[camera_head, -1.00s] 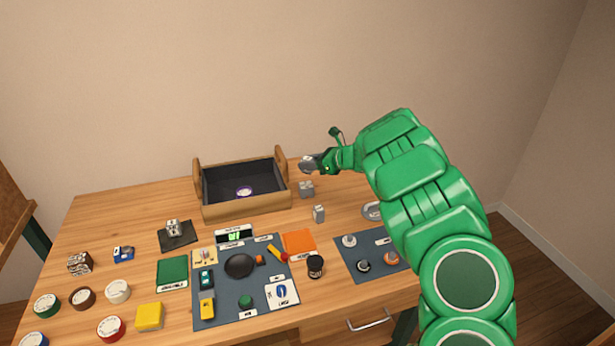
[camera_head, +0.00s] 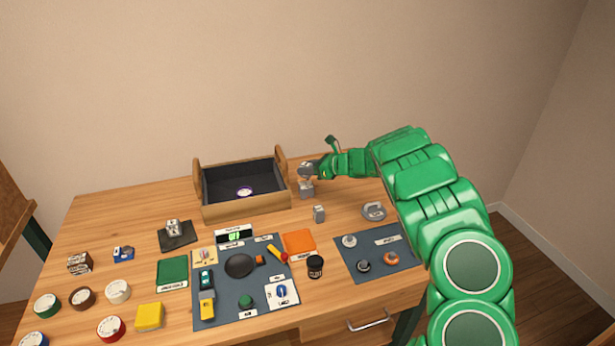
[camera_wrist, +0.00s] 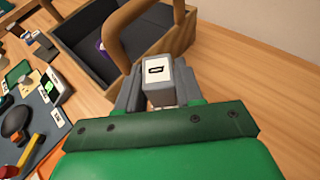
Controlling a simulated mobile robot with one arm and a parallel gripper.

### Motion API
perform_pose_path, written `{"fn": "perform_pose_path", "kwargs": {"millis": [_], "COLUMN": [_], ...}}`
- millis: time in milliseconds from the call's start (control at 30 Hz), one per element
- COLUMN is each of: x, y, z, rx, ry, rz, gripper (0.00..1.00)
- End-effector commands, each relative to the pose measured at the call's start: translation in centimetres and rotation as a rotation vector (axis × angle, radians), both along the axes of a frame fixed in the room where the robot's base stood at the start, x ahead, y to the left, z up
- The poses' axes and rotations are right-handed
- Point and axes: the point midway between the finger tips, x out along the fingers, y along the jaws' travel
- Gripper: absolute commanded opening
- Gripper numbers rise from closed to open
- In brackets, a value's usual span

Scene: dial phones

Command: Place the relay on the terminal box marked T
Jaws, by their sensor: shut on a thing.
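My gripper (camera_head: 309,169) is low over the back of the table, just right of the open wooden-edged box. In the wrist view its grey fingers (camera_wrist: 157,92) are shut on a grey block (camera_wrist: 157,72) with a white label and a black mark. I cannot tell whether this block is the relay. In the head view a grey block (camera_head: 306,190) stands directly under the fingertips; whether it is the held block or a separate one is unclear. Another small grey block (camera_head: 319,213) stands nearer the front. I cannot read a T on either.
The dark-lined box (camera_head: 250,208) has raised end handles close to my gripper. A blue-grey mat (camera_head: 222,313) with several parts lies at front centre. A smaller mat (camera_head: 352,267) and a grey round dish (camera_head: 373,211) are at right. Bare wood lies behind the dish.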

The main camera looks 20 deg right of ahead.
Motion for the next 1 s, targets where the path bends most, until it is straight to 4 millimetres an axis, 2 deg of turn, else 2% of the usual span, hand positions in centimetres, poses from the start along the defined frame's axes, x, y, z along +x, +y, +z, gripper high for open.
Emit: {"fn": "perform_pose_path", "kwargs": {"millis": [100, 200, 333, 767, 800, 933, 1000], "x": [0.5, 0.3, 0.3, 0.3, 0.3, 0.3, 0.3], "y": [-0.1, 0.0, 0.0, 0.0, 0.0, 0.0, 0.0], "z": [-0.6, -2.2, -3.4, -3.9, -3.8, -3.8, -3.8], "rx": [0.003, 0.006, 0.004, 0.002, 0.001, 0.001, 0.001], "ry": [-0.001, 0.003, 0.001, 0.001, 0.001, 0.001, 0.001], "rz": [-0.001, 0.000, 0.001, -0.001, -0.001, -0.001, -0.001], "gripper": [0.03, 0.03, 0.03, 0.03, 0.42, 0.62, 0.62]}}
